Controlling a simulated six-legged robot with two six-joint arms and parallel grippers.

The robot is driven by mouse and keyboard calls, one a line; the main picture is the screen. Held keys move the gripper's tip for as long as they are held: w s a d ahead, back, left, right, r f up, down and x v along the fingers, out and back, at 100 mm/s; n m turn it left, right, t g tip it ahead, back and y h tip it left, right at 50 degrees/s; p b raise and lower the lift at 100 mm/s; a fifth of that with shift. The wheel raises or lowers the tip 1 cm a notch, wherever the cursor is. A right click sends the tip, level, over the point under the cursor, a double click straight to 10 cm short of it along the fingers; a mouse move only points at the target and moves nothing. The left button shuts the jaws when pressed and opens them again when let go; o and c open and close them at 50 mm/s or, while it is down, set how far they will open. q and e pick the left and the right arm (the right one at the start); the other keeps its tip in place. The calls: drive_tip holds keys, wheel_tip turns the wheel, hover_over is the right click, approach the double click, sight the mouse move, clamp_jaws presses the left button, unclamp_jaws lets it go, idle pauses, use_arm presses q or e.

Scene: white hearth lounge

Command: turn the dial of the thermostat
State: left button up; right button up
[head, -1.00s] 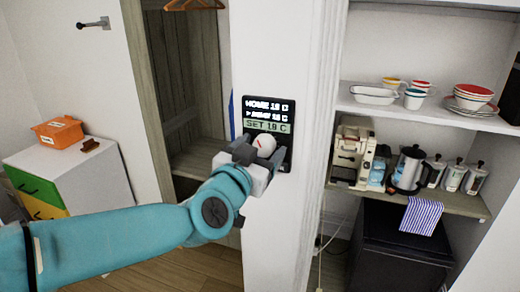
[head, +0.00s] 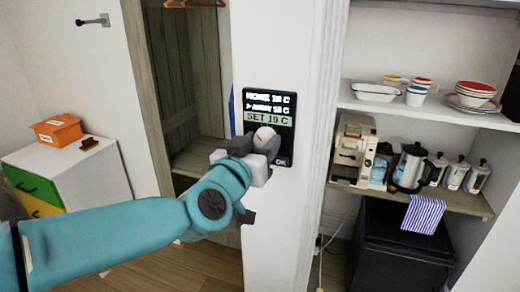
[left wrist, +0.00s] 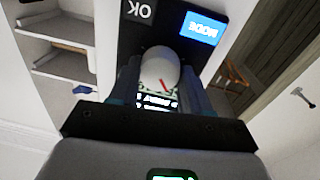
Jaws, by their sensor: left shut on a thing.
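The black thermostat (head: 283,112) is on the white pillar in the head view. Its lit screen has several lines; the highlighted bottom one seems to read SET 19 C, and a pointer stands at the AWAY line. The round white dial (head: 264,135), with a small red mark, is below the screen. It also shows in the left wrist view (left wrist: 159,67), between the two fingers. My left gripper (head: 256,144) is shut on the dial, its fingers partly hiding it. An OK button (left wrist: 140,9) and a blue MODE button (left wrist: 203,28) show beside it. My right gripper is out of view.
A cabinet (head: 95,180) with an orange box (head: 57,129) stands at left, beside an open wardrobe. At right, shelves hold dishes, a coffee machine (head: 354,150) and a kettle (head: 409,167). The pillar face around the thermostat is clear.

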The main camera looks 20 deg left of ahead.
use_arm(q)
drive_tip(key=n+b, duration=0.2)
drive_tip(key=n, duration=0.1)
drive_tip(key=shift+f+n, duration=0.1)
drive_tip(key=shift+n, duration=0.2)
drive_tip(key=shift+n+b, duration=0.65)
drive_tip(key=shift+n, duration=0.85)
drive_tip(key=o, duration=1.1)
drive_tip(key=shift+c, duration=0.2)
drive_tip(key=shift+s, duration=0.1)
